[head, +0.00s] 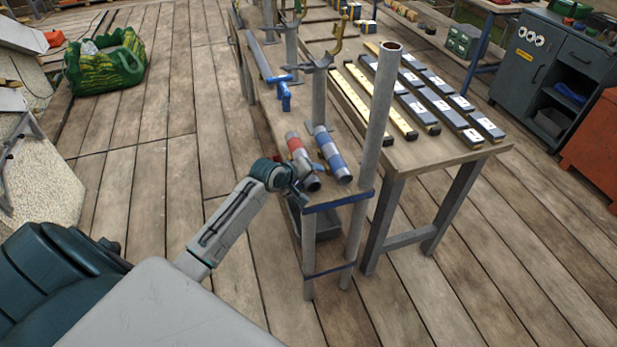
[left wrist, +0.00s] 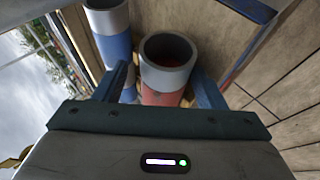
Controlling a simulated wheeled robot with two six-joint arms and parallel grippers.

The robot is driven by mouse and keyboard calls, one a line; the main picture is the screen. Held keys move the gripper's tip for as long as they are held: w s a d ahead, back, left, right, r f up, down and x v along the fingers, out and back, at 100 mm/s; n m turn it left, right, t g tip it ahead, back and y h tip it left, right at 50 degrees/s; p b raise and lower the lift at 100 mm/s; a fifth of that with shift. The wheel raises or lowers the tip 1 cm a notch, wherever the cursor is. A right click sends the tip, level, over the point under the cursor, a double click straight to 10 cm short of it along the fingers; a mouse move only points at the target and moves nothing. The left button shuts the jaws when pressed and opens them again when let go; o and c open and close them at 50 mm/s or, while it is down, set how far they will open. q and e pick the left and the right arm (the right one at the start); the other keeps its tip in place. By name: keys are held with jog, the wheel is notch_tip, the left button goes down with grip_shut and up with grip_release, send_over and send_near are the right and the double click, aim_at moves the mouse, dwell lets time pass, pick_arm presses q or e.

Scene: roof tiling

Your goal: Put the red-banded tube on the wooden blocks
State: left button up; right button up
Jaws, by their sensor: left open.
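The red-banded tube (head: 296,146), grey with a red band, lies at the near left end of the workbench. My left gripper (head: 301,180) is at its near end, open. In the left wrist view the open end of the red-banded tube (left wrist: 166,78) shows between the two blue fingers; I cannot tell whether they touch it. Small pale blocks (head: 403,11) stand at the far end of the bench; I cannot tell if these are the wooden blocks. My right gripper is not in view.
A blue-banded tube (head: 331,155) lies close beside the red-banded one, to its right. A tall grey pipe (head: 380,110) stands at the bench (head: 432,151) corner. Dark and yellow bars (head: 436,108) fill the bench's right side. A blue clamp (head: 283,92) sits farther back.

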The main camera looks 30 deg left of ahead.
pick_arm(q)
jog(key=shift+s+f, duration=0.2)
jog(key=shift+f, duration=0.1)
jog(key=shift+s+a+r, duration=0.1)
jog(key=shift+s, duration=0.05)
jog(key=v, duration=1)
jog(key=shift+r+b, duration=0.4)
jog(key=shift+r, duration=0.05)
